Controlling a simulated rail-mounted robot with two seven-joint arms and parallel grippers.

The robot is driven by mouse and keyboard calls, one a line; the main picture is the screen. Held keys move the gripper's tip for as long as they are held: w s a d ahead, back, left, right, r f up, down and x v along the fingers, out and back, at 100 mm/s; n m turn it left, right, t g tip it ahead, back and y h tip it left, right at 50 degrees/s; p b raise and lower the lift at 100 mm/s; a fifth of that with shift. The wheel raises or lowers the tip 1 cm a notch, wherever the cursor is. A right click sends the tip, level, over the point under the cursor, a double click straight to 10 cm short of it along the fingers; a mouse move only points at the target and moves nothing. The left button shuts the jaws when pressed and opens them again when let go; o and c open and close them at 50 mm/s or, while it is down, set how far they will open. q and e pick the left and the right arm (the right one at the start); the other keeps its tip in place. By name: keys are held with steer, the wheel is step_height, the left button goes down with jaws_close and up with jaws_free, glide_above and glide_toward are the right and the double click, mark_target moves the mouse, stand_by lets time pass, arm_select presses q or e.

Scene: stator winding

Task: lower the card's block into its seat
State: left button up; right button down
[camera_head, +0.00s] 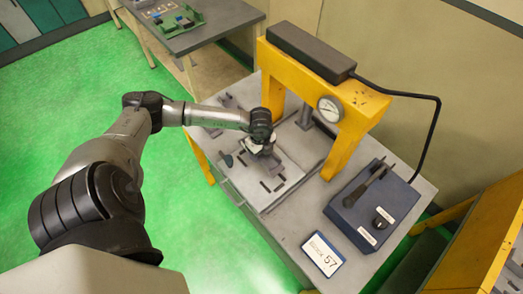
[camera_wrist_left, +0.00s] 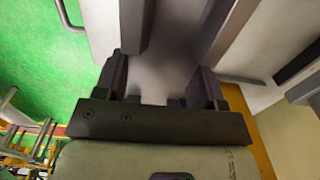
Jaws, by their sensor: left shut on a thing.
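A card (camera_head: 322,254) at the front of the table shows the number 57; its smaller text is hard to read. My right gripper is not in view.
A yellow press frame (camera_head: 350,103) with a round gauge (camera_head: 330,109) stands just behind the plate. A dark blue control box (camera_head: 374,208) with a lever is at the right. A side table (camera_head: 205,24) with a green tray (camera_head: 184,22) stands behind. Small grey parts lie near the plate.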

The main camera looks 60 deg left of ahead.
arm_select(q)
steer(key=shift+f+b, duration=2.35)
steer(key=shift+f, duration=0.3)
steer(key=shift+r+p, duration=0.3)
steer(key=shift+f, duration=0.1)
steer(key=shift+f, duration=0.1)
steer(key=shift+f, duration=0.25)
steer(key=shift+f, duration=0.45)
steer(key=shift+f+b, duration=0.8)
steer(key=shift+f, duration=0.25)
